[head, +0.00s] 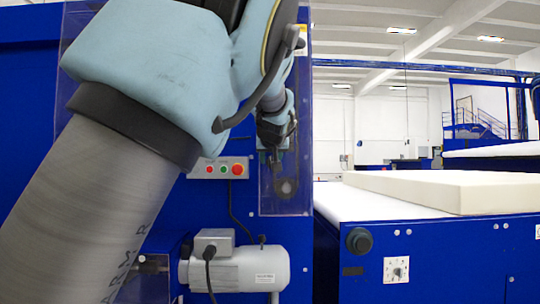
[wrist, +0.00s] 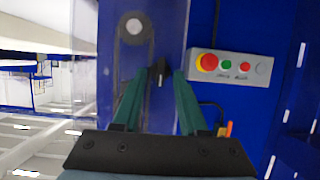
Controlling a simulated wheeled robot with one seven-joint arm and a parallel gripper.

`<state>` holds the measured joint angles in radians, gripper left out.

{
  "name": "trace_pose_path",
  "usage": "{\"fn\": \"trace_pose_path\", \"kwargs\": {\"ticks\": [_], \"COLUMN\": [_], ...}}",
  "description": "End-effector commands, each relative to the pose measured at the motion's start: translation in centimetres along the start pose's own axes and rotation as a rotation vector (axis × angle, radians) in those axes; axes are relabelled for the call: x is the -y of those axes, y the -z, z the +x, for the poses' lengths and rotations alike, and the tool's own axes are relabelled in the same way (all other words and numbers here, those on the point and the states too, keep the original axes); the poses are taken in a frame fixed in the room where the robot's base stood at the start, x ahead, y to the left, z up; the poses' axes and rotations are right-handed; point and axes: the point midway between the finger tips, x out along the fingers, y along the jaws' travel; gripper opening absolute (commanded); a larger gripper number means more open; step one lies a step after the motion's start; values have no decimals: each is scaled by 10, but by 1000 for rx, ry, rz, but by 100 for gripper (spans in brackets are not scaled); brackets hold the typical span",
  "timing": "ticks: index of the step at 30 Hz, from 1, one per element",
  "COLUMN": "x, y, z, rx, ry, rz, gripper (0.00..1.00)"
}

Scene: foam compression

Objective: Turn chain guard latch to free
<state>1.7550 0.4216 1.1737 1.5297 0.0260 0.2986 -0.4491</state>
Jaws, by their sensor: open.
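The chain guard is a clear panel, seen in the head view (head: 302,200) over a chain and a round sprocket (head: 286,188). It also shows in the wrist view (wrist: 108,75). A small dark latch (wrist: 159,72) appears between the fingertips in the wrist view. My gripper (wrist: 162,76) has two green fingers, spread apart, one on each side of the latch. I cannot tell whether either finger touches it. In the head view my arm covers much of the guard, and the latch cannot be made out.
A control box with red and green buttons (wrist: 232,67) sits close to the right of my fingers in the wrist view; it also shows in the head view (head: 218,168). A grey motor (head: 240,268) is below. A conveyor (head: 345,203) with a foam slab (head: 450,190) stands right.

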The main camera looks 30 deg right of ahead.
Motion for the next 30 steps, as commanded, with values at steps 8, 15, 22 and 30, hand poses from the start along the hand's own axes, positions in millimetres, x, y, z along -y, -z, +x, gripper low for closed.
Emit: {"fn": "trace_pose_path", "kwargs": {"ticks": [8, 15, 22, 30], "x": [0, 0, 0, 0], "y": [0, 0, 0, 0], "z": [11, 11, 11, 11], "rx": [0, 0, 0, 0], "ry": [0, 0, 0, 0], "rz": [0, 0, 0, 0], "gripper": [42, 41, 15, 0]}}
